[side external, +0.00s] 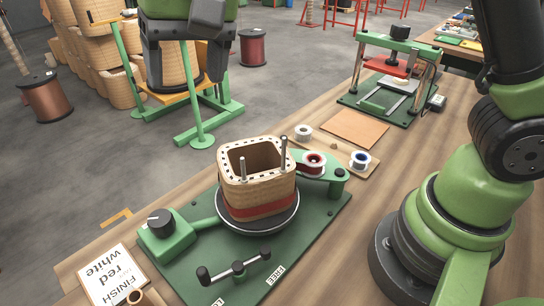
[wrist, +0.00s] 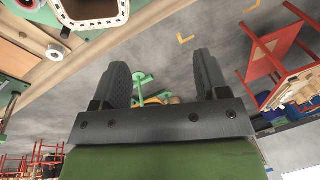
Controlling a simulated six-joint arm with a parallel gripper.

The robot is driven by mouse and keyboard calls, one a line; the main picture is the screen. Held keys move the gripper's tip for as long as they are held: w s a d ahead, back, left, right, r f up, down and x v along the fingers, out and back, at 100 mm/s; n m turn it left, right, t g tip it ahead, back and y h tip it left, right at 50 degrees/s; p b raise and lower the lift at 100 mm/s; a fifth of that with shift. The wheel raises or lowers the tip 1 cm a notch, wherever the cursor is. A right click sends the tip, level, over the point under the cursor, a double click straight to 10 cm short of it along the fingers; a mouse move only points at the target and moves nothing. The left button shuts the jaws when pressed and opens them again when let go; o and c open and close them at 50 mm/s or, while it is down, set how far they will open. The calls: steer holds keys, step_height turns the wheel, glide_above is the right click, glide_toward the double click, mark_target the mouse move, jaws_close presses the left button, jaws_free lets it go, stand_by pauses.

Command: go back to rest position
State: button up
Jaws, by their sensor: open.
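My gripper (side external: 184,84) is at the top left of the side view, in front of stacked coils, with its two dark fingers apart and nothing between them. In the wrist view my gripper (wrist: 160,62) is also spread and empty, with floor behind it. A tan wound coil (side external: 258,185) with a red band low on it stands upright on the round plate of the green winding fixture (side external: 320,215). Two metal pins stand at its pale rim. The coil's rim (wrist: 92,23) shows at the top left of the wrist view, apart from my fingers.
The fixture has a black knob (side external: 160,222) and a crank (side external: 238,268). A printed card (side external: 115,275) lies front left. A press (side external: 395,75) stands at the back.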

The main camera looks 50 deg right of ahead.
steer(key=s+d+r+t, duration=0.3)
steer(key=s+d+r, duration=0.3)
steer(key=s+d, duration=0.3)
steer(key=s+d+f+t, duration=0.2)
steer(key=s+d, duration=0.2)
steer(key=s, duration=0.6)
steer(key=shift+d+f+m, duration=0.2)
steer(key=shift+f+m, duration=0.1)
steer(key=shift+m, duration=0.1)
